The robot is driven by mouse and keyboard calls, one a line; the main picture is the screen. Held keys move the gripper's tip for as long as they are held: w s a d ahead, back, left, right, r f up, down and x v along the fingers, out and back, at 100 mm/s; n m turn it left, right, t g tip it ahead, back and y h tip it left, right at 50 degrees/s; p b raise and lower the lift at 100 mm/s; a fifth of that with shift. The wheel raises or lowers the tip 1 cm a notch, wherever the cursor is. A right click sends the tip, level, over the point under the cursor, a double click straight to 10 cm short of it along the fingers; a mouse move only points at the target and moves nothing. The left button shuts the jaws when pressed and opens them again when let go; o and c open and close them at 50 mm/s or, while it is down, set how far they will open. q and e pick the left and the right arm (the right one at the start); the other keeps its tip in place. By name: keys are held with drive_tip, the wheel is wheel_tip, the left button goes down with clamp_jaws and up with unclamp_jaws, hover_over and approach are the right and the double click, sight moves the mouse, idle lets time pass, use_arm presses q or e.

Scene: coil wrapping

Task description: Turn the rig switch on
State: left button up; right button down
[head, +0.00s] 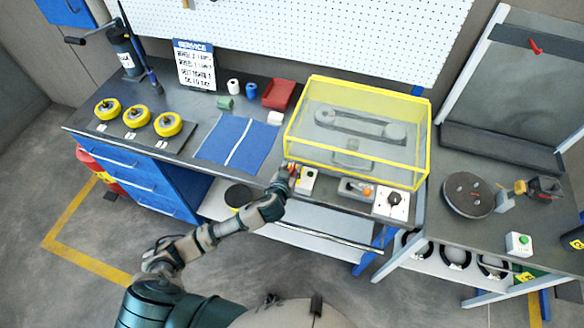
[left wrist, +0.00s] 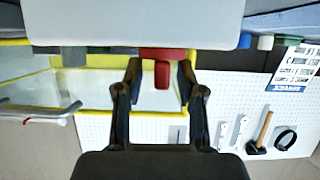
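In the left wrist view, a red lever (left wrist: 162,74) shows between the two fingers of my left gripper (left wrist: 161,72). The fingers stand apart, with gaps on both sides of the lever; whether either touches is unclear. A black rotary knob (head: 393,199) on a white plate is farther right. My right gripper is not in view.
The clear cover (head: 428,135) encloses a belt-like rig behind the switch box. An orange button (head: 367,191) is between box and knob plate. A blue mat (head: 222,140) lies left. A round dark turntable (head: 460,196) and a green-button box (head: 519,243) are on the right bench.

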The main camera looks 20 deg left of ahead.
use_arm(q)
drive_tip(key=shift+w+a+f, duration=0.1)
drive_tip(key=shift+w+f, duration=0.05)
drive_tip(key=shift+w, duration=0.1)
clamp_jaws()
